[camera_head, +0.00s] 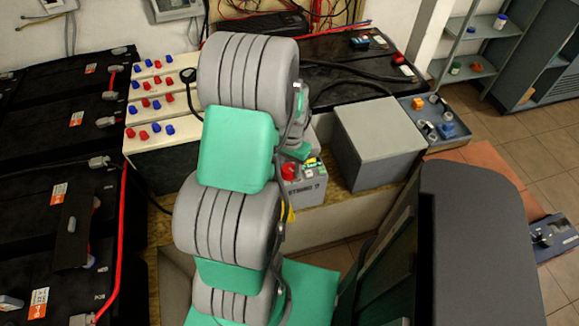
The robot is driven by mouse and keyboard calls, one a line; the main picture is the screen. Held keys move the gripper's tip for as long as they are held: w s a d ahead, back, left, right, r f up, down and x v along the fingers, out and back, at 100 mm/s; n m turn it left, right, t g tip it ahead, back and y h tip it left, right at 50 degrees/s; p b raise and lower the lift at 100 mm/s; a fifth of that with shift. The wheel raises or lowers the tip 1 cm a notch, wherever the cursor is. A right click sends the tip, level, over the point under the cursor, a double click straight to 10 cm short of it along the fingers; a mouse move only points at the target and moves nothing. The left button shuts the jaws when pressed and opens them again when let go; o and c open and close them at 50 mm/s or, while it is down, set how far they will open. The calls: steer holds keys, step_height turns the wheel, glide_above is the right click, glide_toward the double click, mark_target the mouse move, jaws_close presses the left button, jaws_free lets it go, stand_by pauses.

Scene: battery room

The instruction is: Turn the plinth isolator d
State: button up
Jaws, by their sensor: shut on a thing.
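A small grey control box (306,190) with a dark label sits on the wooden bench, just right of my arm. The label's lettering is too small to read surely, though it seems to end in D. A red knob (289,172) is on its top left, and a yellow-green part shows at its top right. I take this box for the plinth isolator d. My grey and green arm stands in front and covers the box's left side. My wrist shows only in part above the box. My gripper's fingers are hidden behind the arm, so their contact with the knob cannot be seen.
A plain grey box (377,145) stands close on the right, beside a tray (436,125) of small parts. White terminal blocks (160,95) with red and blue caps and black batteries (60,110) fill the left. Shelves (480,50) stand back right.

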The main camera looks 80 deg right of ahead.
mark_target(290, 167)
steer(key=n, duration=0.5)
steer(key=shift+n, duration=0.3)
steer(key=n, duration=0.5)
steer(key=shift+n, duration=0.3)
steer(key=o, duration=1.4)
steer(key=shift+c, duration=0.2)
step_height(290, 167, up, 8)
steer(key=shift+d+f, duration=0.1)
